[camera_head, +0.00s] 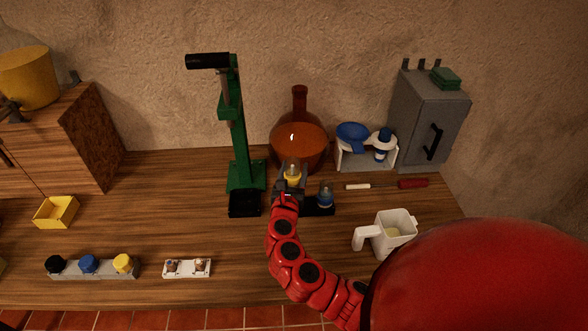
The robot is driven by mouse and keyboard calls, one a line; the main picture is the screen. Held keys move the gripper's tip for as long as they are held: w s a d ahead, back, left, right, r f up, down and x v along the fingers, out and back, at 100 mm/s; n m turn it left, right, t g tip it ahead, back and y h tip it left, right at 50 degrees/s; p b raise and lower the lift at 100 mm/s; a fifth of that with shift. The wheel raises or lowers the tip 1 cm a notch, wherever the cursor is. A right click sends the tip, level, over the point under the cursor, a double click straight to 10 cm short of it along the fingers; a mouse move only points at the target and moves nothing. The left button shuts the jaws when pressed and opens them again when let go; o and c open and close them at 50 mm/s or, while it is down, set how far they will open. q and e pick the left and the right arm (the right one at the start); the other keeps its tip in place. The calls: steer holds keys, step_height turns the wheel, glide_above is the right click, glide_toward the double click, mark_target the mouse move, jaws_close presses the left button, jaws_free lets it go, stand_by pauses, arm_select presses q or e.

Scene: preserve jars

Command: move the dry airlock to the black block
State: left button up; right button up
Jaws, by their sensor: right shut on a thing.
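My right gripper (287,190) is shut on a clear-topped airlock with a yellow lower part (293,177), upright in front of the amber flask. I cannot tell from its look whether it is dry. A second airlock, clear-topped and blue (325,196), stands upright on the low black block (320,210), just right of the gripper. The gripper and arm hide the block's left part. I cannot tell whether the yellow airlock touches the block. My left gripper is not in view.
A green press (240,130) stands left of the gripper, the amber flask (299,140) behind. A white block (187,268) and a grey rack (85,271) stand at front left.

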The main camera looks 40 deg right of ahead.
steer(key=shift+f+b, duration=2.25)
steer(key=shift+f, duration=0.6)
steer(key=shift+f, duration=1)
steer(key=shift+f, duration=0.2)
steer(key=shift+f, duration=0.6)
steer(key=o, duration=1.2)
